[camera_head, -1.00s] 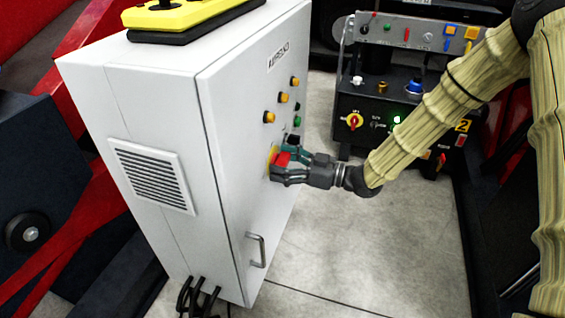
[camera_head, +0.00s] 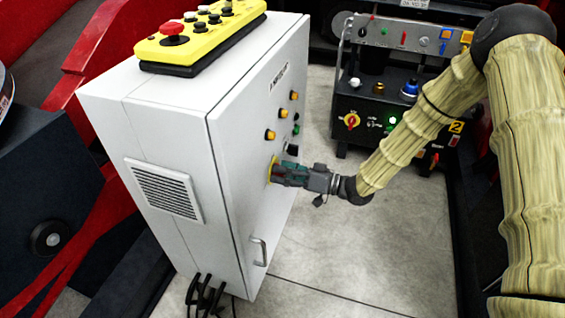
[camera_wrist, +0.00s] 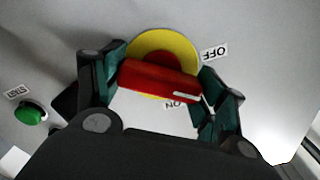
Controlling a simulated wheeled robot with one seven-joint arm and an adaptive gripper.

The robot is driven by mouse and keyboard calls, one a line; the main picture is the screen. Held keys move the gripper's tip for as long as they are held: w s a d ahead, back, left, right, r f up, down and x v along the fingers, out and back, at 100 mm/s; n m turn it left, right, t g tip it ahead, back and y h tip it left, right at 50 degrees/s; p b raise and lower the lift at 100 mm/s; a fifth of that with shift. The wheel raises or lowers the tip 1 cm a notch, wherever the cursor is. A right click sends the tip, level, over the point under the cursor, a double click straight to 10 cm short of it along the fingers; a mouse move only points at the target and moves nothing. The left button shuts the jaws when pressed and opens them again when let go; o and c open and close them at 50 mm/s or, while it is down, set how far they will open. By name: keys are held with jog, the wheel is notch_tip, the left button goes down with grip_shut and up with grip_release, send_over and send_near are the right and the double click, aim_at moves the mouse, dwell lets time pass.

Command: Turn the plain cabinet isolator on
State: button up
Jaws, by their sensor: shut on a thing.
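The plain cabinet isolator is a red handle (camera_wrist: 155,80) on a yellow round plate (camera_wrist: 185,48), on the door of the white cabinet (camera_head: 240,200). My gripper (camera_wrist: 162,79) is shut on the handle, one green-padded finger at each end. In the wrist view, the OFF label (camera_wrist: 215,52) is right of the plate and the ON label (camera_wrist: 174,105) is below it. The handle's white mark lies at its right end, pointing between the two labels. In the head view, my gripper (camera_head: 283,174) hides most of the handle; only the yellow plate's edge (camera_head: 272,166) shows.
Orange and green buttons (camera_head: 294,96) sit above the isolator; a green button (camera_wrist: 30,112) shows in the wrist view. A door handle (camera_head: 259,250) is below. A yellow pendant (camera_head: 205,35) lies on the cabinet. A black control box (camera_head: 370,115) stands behind.

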jog(key=m+p, duration=0.4)
jog(key=m, duration=0.1)
jog(key=shift+w+r+m, duration=0.1)
jog(key=shift+r+m, duration=0.05)
jog(key=shift+m, duration=0.15)
jog(key=m+p, duration=0.3)
jog(key=m, duration=0.2)
jog(key=shift+w+f+m, duration=0.1)
jog(key=shift+f+m, duration=0.1)
jog(key=shift+m, duration=0.1)
jog(key=o, duration=1)
jog(key=shift+d, duration=0.1)
jog(key=v, duration=1.2)
jog(key=shift+f, duration=0.1)
